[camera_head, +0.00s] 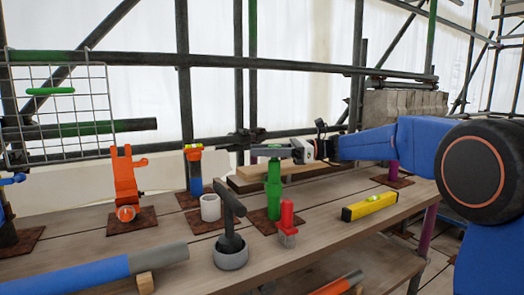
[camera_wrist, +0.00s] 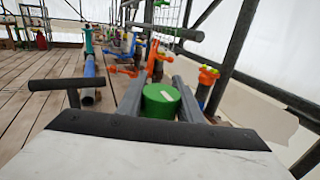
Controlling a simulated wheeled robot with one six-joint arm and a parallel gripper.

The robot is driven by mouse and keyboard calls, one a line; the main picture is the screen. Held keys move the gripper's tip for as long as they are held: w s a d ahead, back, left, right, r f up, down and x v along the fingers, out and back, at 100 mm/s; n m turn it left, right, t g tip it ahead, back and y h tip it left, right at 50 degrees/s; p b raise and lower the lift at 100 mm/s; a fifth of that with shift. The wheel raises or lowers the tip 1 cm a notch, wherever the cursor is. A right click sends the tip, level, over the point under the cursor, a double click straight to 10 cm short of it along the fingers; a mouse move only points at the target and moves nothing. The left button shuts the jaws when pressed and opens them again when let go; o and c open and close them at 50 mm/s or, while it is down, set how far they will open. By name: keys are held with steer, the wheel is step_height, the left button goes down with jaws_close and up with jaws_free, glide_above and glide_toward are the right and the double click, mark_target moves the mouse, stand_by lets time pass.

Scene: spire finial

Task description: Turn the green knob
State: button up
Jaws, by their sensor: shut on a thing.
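The green knob (camera_wrist: 162,100) is a short green cylinder between the two grey fingers of my gripper (camera_wrist: 160,94) in the wrist view. The fingers are closed on its sides. In the head view my gripper (camera_head: 274,150) reaches in from the right and sits at the top of an upright green post (camera_head: 273,190). That post stands on a dark rusty plate on the bench. The fingers hide most of the knob there, so its turn angle cannot be told.
Close around the post stand a red-topped fitting (camera_head: 287,222), a grey pot with a dark handle (camera_head: 231,255), a white cup (camera_head: 210,207) and a blue post with an orange top (camera_head: 194,170). A yellow level (camera_head: 369,206) lies right. Scaffold bars run behind.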

steer(key=shift+s+d+n+g+h, duration=0.1)
steer(key=shift+s+n+g+h, duration=0.25)
steer(key=shift+n+g, duration=0.7)
steer(key=shift+s+d+n+g+h, duration=0.15)
steer(key=shift+n+g+h, duration=0.45)
steer(key=shift+g, duration=0.75)
steer(key=shift+s+d+n+g+h, duration=0.1)
steer(key=shift+s+n+g+h, duration=0.3)
steer(key=shift+n+g, duration=0.65)
steer(key=shift+w+g, duration=0.1)
steer(key=shift+g, duration=0.15)
steer(key=o, duration=1)
steer(key=shift+o, duration=0.2)
